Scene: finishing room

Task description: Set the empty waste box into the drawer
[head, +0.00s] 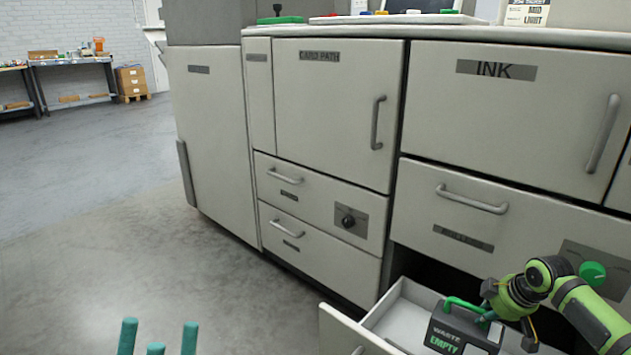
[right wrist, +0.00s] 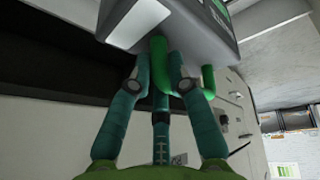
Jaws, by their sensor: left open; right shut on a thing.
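The waste box (head: 460,333) is dark grey with a green handle and reads "WASTE" and "EMPTY". It is in or just above the open drawer (head: 400,305), towards its right side; I cannot tell whether it touches the drawer floor. My right gripper (head: 488,308) is shut on the box's green handle. In the right wrist view, the teal fingers of the right gripper (right wrist: 160,80) close around the handle (right wrist: 208,82), with the box (right wrist: 180,28) beyond. My left gripper (head: 157,345) is open and empty at the bottom edge, over the floor.
The drawer hangs out below a cabinet with an INK door (head: 500,95) and a closed upper drawer (head: 470,215). A CARD PATH door (head: 335,110) and two closed drawers stand left of it. Open concrete floor (head: 90,230) lies to the left.

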